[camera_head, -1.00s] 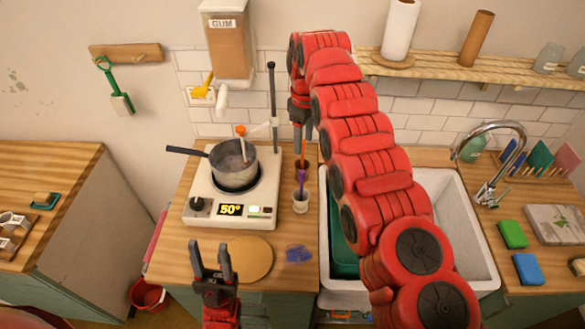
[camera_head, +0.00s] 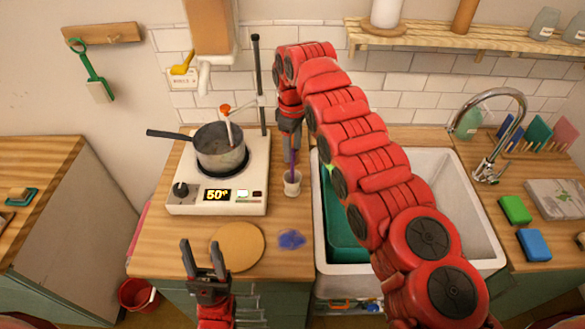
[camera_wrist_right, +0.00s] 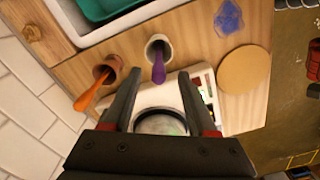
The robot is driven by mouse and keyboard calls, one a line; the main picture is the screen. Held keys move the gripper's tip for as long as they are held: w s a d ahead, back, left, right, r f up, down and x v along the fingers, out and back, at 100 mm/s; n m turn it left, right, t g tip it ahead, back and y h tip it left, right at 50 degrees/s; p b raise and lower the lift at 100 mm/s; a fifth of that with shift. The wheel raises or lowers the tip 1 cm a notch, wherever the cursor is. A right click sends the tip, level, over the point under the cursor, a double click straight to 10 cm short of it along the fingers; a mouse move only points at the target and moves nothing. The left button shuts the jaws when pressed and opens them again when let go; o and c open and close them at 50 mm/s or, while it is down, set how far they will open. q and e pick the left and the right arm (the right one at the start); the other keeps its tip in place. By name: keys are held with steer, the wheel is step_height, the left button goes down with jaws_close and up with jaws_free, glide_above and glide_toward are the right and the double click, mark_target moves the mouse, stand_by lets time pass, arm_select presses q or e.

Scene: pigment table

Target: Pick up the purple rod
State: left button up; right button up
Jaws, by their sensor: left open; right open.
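The purple rod (camera_head: 293,166) stands in a small white cup (camera_head: 292,187) on the counter, right of the hot plate. In the right wrist view the purple rod (camera_wrist_right: 158,66) leans out of the white cup (camera_wrist_right: 153,41), its free end appearing between my fingertips. My right gripper (camera_head: 291,147) is open and empty, pointing down just above the rod. Its two fingers (camera_wrist_right: 159,78) also show in the right wrist view; contact cannot be told. My left gripper (camera_head: 204,246) is open and empty at the counter's front, by the round board.
An orange rod (camera_wrist_right: 92,92) in a brown cup (camera_wrist_right: 112,66) stands close beside the white cup. A pot (camera_head: 220,150) sits on the hot plate (camera_head: 182,208) to the left. A blue patch (camera_head: 291,240) lies in front; the sink (camera_head: 465,200) is to the right.

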mark_target(293, 162)
steer(key=shift+f, duration=0.2)
steer(key=f+p, duration=0.2)
steer(key=p, duration=0.1)
steer(key=shift+a, duration=0.2)
step_height(293, 162, down, 3)
steer(key=shift+r, duration=0.2)
steer(key=shift+d+f, duration=0.15)
steer(key=shift+w, duration=0.1)
steer(key=shift+c, duration=0.4)
jaws_close()
